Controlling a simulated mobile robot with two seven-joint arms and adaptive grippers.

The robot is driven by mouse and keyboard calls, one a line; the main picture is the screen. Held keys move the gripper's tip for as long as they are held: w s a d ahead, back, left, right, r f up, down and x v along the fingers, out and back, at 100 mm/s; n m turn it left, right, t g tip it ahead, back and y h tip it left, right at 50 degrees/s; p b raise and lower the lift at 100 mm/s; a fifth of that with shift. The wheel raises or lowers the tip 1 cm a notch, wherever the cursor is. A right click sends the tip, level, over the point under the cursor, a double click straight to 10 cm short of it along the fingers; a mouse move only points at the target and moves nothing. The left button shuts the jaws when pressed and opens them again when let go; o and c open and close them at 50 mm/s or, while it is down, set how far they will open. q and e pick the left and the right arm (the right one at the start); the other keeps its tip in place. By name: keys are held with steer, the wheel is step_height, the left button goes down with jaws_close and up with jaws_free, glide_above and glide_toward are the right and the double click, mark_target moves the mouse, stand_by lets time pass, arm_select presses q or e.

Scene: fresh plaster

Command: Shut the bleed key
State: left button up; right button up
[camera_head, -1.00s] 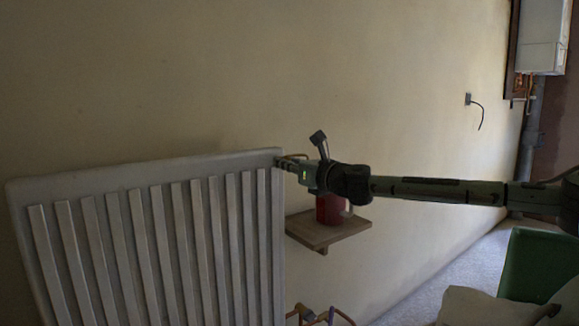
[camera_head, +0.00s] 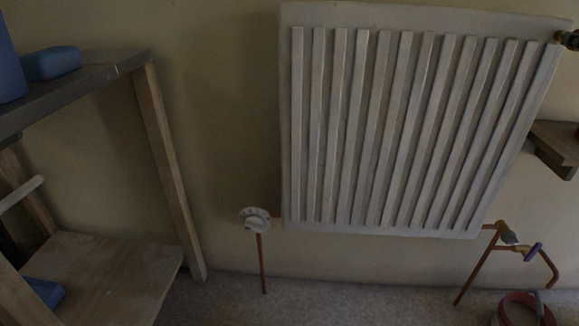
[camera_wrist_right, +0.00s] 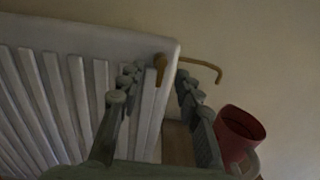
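The white radiator (camera_head: 420,120) hangs on the wall in the head view. The brass bleed key (camera_head: 560,36) is at its top right corner, partly cut off by the picture edge. In the right wrist view the bleed key (camera_wrist_right: 160,68) sits at the radiator's (camera_wrist_right: 95,35) upper corner, with a bent arm reaching right. My right gripper (camera_wrist_right: 157,82) is open, its fingers apart on either side of the key's near end. I cannot tell whether a finger touches it. A dark bit of the gripper shows at the head view's right edge. My left gripper is not in view.
A red mug (camera_wrist_right: 240,132) stands close to the right finger, near a wooden shelf (camera_head: 556,148). Wooden shelving (camera_head: 168,165) stands at left.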

steer(key=s+b, duration=0.5)
steer(key=s, duration=0.3)
steer(key=shift+a, duration=0.45)
